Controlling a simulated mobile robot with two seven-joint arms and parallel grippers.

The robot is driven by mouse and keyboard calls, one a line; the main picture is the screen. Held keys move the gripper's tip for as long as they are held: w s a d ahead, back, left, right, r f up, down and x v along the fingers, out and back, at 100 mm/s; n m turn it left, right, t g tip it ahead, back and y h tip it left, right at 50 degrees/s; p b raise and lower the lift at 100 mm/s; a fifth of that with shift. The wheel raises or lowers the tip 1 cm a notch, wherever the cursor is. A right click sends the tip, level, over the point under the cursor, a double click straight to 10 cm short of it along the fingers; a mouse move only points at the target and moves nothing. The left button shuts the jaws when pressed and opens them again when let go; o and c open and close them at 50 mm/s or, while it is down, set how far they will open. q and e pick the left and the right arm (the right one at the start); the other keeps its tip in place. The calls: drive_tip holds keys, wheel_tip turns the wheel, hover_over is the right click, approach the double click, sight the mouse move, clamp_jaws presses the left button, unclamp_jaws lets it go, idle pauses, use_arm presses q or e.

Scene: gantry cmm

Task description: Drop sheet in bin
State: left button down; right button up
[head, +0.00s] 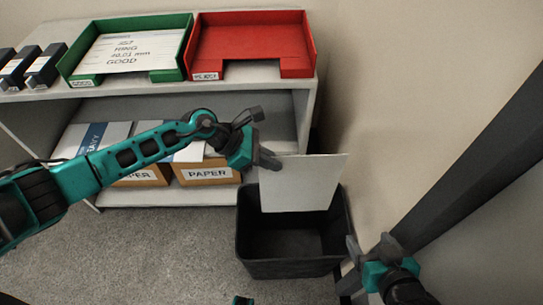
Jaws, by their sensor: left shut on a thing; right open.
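A white sheet (302,183) hangs over the back part of a black bin (293,268) on the floor. My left gripper (268,161) is shut on the sheet at its upper left edge. The sheet hides part of the bin's back rim, and its lower edge overlaps the bin's opening in the picture. I cannot tell whether that edge is inside the bin or above it. My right gripper (352,266) is open and empty near the bin's front right corner.
A shelf unit (160,100) holds a green tray (126,47) with a paper marked GOOD, an empty red tray (253,44), and boxes labelled PAPER (208,173) below. A wall (400,90) and a dark post (475,165) stand on the right.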

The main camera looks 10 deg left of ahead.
use_arm(q)
drive_tip(key=b, duration=0.4)
hover_over(271, 194)
wheel_tip(271, 194, down, 6)
drive_tip(key=shift+w+r, duration=0.1)
drive_tip(key=shift+r, duration=0.05)
wheel_tip(271, 194, down, 9)
drive_tip(key=b, duration=0.8)
drive_tip(key=shift+f+b, duration=0.55)
drive_tip(key=shift+f, duration=0.2)
use_arm(e)
wheel_tip(271, 194, down, 9)
drive_tip(key=w+a, duration=0.2)
drive_tip(key=a, duration=0.1)
drive_tip(key=shift+y, duration=0.4)
